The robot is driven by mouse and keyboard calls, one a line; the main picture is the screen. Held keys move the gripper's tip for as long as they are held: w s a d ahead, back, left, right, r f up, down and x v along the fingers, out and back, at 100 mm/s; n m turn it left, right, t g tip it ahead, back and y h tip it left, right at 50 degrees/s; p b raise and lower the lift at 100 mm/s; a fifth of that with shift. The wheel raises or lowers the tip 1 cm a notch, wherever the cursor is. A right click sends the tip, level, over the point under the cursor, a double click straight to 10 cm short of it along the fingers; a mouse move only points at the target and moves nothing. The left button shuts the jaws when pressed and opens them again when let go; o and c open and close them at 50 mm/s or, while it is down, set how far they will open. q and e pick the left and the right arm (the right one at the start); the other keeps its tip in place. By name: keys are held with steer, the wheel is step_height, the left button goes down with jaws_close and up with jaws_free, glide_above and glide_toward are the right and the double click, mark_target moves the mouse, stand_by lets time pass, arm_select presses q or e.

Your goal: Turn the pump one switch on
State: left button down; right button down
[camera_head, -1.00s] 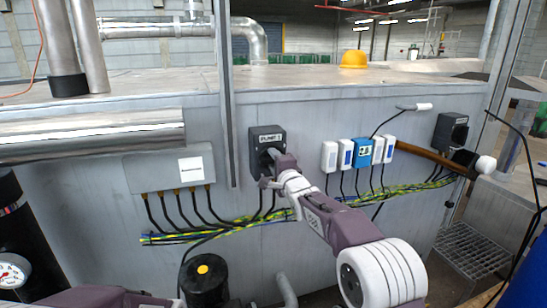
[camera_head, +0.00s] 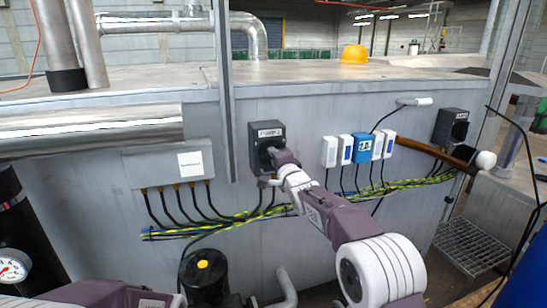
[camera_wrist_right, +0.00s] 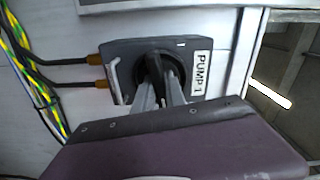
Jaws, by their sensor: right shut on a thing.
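The pump one switch is a dark grey box (camera_head: 268,137) with a white label, on the metal wall left of the middle in the head view. In the right wrist view the box (camera_wrist_right: 190,52) carries the label "PUMP 1" and a black rotary knob (camera_wrist_right: 158,70). My right gripper (camera_wrist_right: 164,88) has its two fingers on either side of the knob and is shut on it. In the head view the right gripper (camera_head: 272,160) covers the knob. A part of my left arm shows at the lower left; its gripper is out of view.
A second dark switch box (camera_head: 450,127) is at the right. Cables (camera_head: 225,222) run below. A grey junction box (camera_head: 165,168) is at left.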

steer(key=n, duration=0.3)
steer(key=shift+f+n+b, duration=0.15)
steer(key=shift+n+b, duration=0.15)
steer(key=shift+b, duration=0.05)
steer(key=n+b, duration=0.1)
steer(key=n, duration=0.3)
steer(key=shift+n, duration=0.3)
steer(key=n+b, duration=0.1)
steer(key=n, duration=0.3)
steer(key=shift+n+b, duration=0.55)
steer(key=shift+n, duration=1.25)
steer(key=c, duration=1.4)
jaws_free()
